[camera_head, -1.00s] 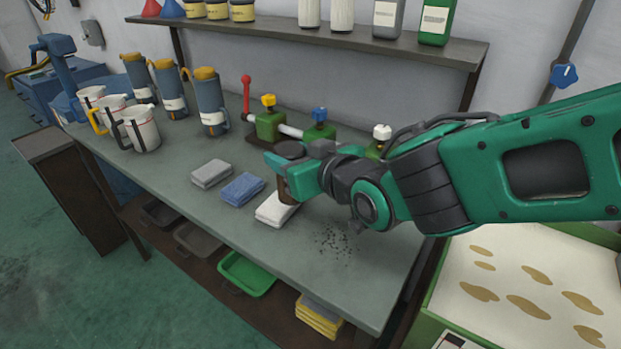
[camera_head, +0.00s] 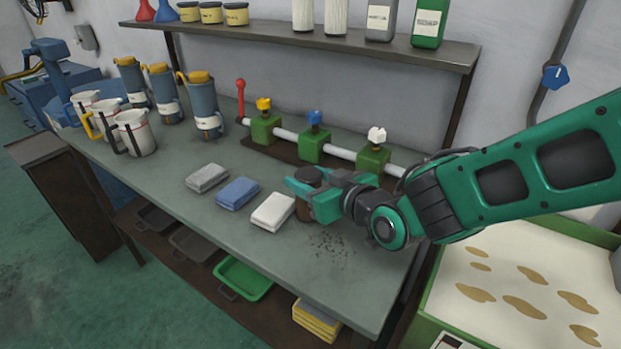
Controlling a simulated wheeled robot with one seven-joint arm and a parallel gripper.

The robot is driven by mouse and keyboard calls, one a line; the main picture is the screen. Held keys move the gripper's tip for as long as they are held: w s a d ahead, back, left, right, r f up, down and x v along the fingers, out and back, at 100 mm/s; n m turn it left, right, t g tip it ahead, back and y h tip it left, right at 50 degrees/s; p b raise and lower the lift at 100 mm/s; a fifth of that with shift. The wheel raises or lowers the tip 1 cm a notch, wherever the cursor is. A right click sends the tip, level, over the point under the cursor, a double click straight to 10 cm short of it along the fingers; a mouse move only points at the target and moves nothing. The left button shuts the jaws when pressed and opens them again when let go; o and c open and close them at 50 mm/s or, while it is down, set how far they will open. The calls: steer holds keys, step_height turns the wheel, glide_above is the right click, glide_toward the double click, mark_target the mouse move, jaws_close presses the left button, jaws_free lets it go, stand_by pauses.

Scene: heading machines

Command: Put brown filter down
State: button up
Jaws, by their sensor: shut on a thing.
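The brown filter (camera_head: 304,210) is a brown cylinder with a dark round top. It stands roughly upright between the green fingers of my gripper (camera_head: 306,190), which is shut on it. My gripper and arm partly hide it. It is at the right part of the grey workbench (camera_head: 200,220), just right of the white folded cloth (camera_head: 273,212) and behind a patch of dark specks (camera_head: 328,246). I cannot tell whether its bottom touches the bench top.
A valve pipe with green blocks (camera_head: 314,147) runs along the back of the bench. Blue (camera_head: 238,192) and grey (camera_head: 207,178) cloths lie left of the white one. Jugs (camera_head: 134,133) and blue canisters (camera_head: 204,105) stand farther left.

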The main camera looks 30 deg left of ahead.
steer(key=o, duration=1.2)
steer(key=shift+r, duration=0.1)
steer(key=shift+s+d+r, duration=0.1)
steer(key=shift+s+d, duration=0.05)
steer(key=shift+d, duration=0.15)
steer(key=v, duration=1.1)
steer(key=shift+d, duration=0.2)
